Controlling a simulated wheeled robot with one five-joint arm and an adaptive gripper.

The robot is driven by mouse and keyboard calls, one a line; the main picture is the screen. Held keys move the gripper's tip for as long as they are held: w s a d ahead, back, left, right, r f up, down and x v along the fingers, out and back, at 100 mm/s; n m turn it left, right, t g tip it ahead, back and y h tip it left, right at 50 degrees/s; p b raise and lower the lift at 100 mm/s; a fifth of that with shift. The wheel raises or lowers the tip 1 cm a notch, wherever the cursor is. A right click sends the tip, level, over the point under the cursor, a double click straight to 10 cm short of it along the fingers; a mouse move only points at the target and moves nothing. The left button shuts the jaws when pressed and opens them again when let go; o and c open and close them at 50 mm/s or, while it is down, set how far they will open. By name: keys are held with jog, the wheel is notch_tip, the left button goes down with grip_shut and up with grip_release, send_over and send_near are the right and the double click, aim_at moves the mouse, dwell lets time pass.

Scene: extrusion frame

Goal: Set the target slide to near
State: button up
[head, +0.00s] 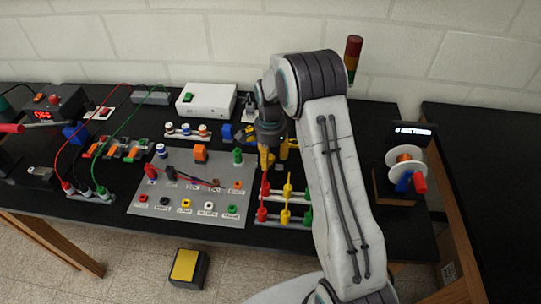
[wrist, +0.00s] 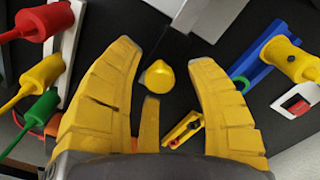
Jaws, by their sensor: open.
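My gripper (head: 275,156) hangs low over the black table, just right of the grey panel. In the wrist view my gripper (wrist: 165,54) is open, its two yellow fingers spread wide. A yellow rounded knob (wrist: 158,75) shows between the fingers, apart from both; nothing is held. I cannot tell for certain whether this knob belongs to the target slide. A pale grey bar (wrist: 208,14) lies just beyond the fingertips. In the head view my arm and gripper hide much of this spot.
Red, yellow and green plugs on a rack (head: 285,218) stand close in front of my gripper. A blue bracket with a yellow cylinder (wrist: 302,62) is right of the fingers in the wrist view. A spool stand (head: 395,185) is farther right. The grey panel (head: 150,208) lies left.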

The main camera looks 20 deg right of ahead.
jog(key=shift+c, duration=0.4)
grip_shut()
